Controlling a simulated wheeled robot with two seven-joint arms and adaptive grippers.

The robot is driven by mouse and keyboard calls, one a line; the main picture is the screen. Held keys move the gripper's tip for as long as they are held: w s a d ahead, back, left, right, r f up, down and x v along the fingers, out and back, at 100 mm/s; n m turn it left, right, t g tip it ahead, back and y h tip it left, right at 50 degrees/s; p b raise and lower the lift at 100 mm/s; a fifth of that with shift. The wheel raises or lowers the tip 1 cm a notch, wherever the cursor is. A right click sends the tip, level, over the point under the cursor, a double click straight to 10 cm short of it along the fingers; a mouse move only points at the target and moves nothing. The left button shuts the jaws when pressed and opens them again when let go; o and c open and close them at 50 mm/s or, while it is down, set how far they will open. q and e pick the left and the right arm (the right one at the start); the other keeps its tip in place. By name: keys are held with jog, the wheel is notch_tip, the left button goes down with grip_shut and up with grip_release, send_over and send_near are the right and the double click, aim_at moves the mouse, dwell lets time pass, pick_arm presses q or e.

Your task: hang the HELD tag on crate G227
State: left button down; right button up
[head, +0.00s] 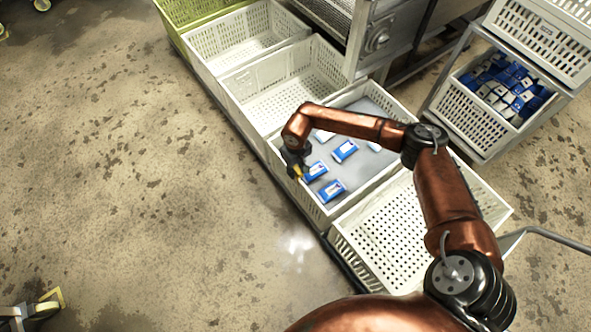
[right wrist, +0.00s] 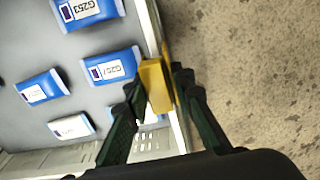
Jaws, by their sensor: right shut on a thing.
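My right gripper (head: 295,166) is shut on a yellow tag (head: 298,171), at the left wall of a white crate (head: 309,202) holding blue-and-white packs. In the right wrist view the gripper (right wrist: 158,88) has the yellow tag (right wrist: 155,84) between its fingertips, over the crate's rim (right wrist: 152,30). I cannot tell whether the tag touches the rim or hangs on it. No writing on the tag and no crate number can be read. My left gripper is not in view.
Blue packs (right wrist: 110,68) lie on a grey sheet inside the crate. Empty white crates stand before and behind it in the row (head: 415,225), with a green crate (head: 185,12) at the far end. Stacked crates (head: 465,118) stand right.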

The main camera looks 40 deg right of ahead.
jog(key=shift+f+b, duration=1)
jog(key=shift+f, duration=0.55)
dwell(0.4)
jog(key=o, duration=1)
jog(key=shift+r, duration=0.1)
notch_tip(320, 180, up, 12)
jog(key=shift+f, duration=0.1)
dwell(0.3)
